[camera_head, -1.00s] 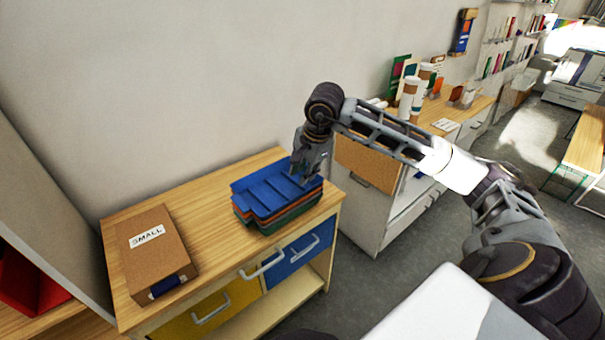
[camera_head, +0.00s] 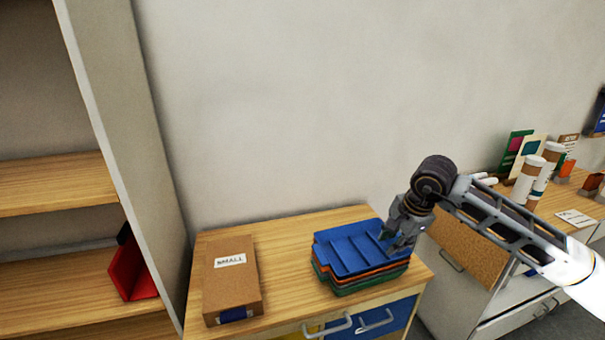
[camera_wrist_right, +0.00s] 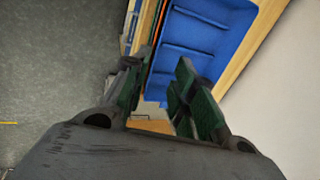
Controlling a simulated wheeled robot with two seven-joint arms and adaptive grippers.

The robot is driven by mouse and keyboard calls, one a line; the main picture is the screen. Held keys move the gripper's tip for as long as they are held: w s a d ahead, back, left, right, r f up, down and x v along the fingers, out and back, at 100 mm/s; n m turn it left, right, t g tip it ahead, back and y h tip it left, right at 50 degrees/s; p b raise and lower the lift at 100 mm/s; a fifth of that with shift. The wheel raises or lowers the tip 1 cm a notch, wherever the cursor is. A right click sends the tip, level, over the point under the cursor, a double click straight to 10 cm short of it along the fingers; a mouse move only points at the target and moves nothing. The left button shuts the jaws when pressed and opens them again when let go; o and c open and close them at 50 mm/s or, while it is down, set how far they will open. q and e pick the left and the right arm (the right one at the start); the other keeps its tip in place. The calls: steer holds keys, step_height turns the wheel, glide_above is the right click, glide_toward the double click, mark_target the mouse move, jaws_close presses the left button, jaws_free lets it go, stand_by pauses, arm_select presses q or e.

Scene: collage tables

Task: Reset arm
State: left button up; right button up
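My right gripper (camera_head: 396,240) hangs at the right end of a stack of trays with a blue tray (camera_head: 348,248) on top. In the right wrist view the two fingers (camera_wrist_right: 160,95) are spread apart with a gap between them. The blue tray (camera_wrist_right: 205,45) shows beyond and between the fingers there; whether a finger touches its edge I cannot tell. My right arm (camera_head: 500,225) reaches in from the right. My left gripper is not in view.
The stack stands on a wooden-topped cabinet (camera_head: 285,232) beside a brown box marked SMALL (camera_head: 232,282). A shelf unit (camera_head: 60,190) with a red item (camera_head: 133,270) is at left. A second cabinet (camera_head: 480,250) with cups (camera_head: 528,180) is at right. The wall above is bare.

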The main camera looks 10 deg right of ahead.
steer(key=s+a+r+m+y, duration=0.2)
steer(key=a+y, duration=0.9)
steer(key=a, duration=1.1)
steer(key=w+a+r+m+t+y, duration=0.1)
steer(key=a+r+m+t+y, duration=0.4)
steer(key=r+m+t, duration=0.55)
steer(key=w+d+f+m+t+h, duration=0.3)
steer(key=d+m+t+h, duration=0.55)
steer(key=m, duration=1.15)
steer(key=d+f+m+g+h, duration=0.6)
steer(key=d+f+m+h, duration=0.35)
steer(key=f+m, duration=0.35)
steer(key=s+a+f+m+g+y, duration=0.25)
steer(key=s+f+m+g, duration=0.8)
steer(key=s+f, duration=1.1)
step_height(320, 180, down, 33)
steer(key=s+n+g, duration=0.3)
steer(key=g, duration=0.1)
steer(key=s+d+f, duration=0.1)
steer(key=s+f, duration=0.8)
steer(key=s, duration=0.2)
steer(key=s+d+f+g+h, duration=0.1)
steer(key=s+d+f, duration=0.1)
steer(key=s+f, duration=0.8)
steer(key=shift+s+d, duration=0.3)
steer(key=shift+s, duration=0.1)
